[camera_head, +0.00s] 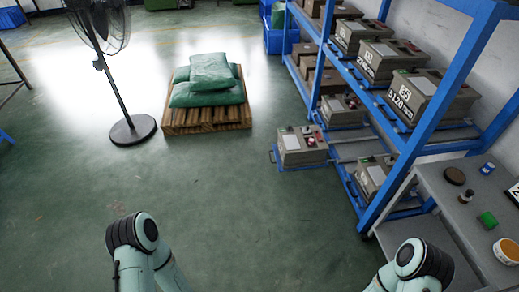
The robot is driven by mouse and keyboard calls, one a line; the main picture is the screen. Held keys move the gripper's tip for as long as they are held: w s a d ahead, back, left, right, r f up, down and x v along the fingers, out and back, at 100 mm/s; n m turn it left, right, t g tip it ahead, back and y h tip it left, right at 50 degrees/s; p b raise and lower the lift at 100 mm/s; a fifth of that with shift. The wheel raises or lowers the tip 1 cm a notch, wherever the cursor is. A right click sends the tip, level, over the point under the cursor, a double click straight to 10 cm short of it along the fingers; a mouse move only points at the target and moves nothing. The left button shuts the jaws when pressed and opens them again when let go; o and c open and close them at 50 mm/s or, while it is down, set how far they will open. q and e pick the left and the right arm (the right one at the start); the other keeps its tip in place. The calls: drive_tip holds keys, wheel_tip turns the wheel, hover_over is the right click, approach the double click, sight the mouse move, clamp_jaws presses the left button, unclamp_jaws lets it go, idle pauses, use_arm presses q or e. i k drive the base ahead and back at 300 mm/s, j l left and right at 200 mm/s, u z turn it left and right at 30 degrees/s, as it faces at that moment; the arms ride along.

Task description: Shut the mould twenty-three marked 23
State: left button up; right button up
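A grey-brown box-shaped mould (302,147) with a blank-looking pale plate on its side sits on a blue tray pulled out from the rack's lower level. Small red, dark and pale parts are on top of it; I cannot read a 23 on it. Several similar moulds stand in the rack, among them one on the upper level (374,62) and a nearer one with a white number plate (414,92). The small numbers are too blurred for me to say which is 23. Neither gripper is in view; only my arm links show at the bottom edge.
The blue rack (412,130) stands at right. A pallet (206,120) with green sacks (209,80) and a fan (130,128) stand left. The middle floor is clear.

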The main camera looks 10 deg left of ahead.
sight(292, 151)
drive_tip(key=i+j+z, duration=0.1)
drive_tip(key=i+z, duration=0.15)
drive_tip(key=z, duration=0.2)
drive_tip(key=i+j+z, duration=0.25)
drive_tip(key=z, duration=0.15)
drive_tip(key=i+j+z, duration=0.15)
drive_tip(key=i+j, duration=0.2)
drive_tip(key=i+j+z, duration=0.2)
drive_tip(key=i+j, duration=0.15)
drive_tip(key=j, duration=0.3)
drive_tip(key=i+j, duration=0.25)
drive_tip(key=j, duration=0.2)
drive_tip(key=i+j, duration=0.25)
drive_tip(key=j, duration=0.2)
drive_tip(key=i+j, duration=0.55)
drive_tip(key=j, duration=0.3)
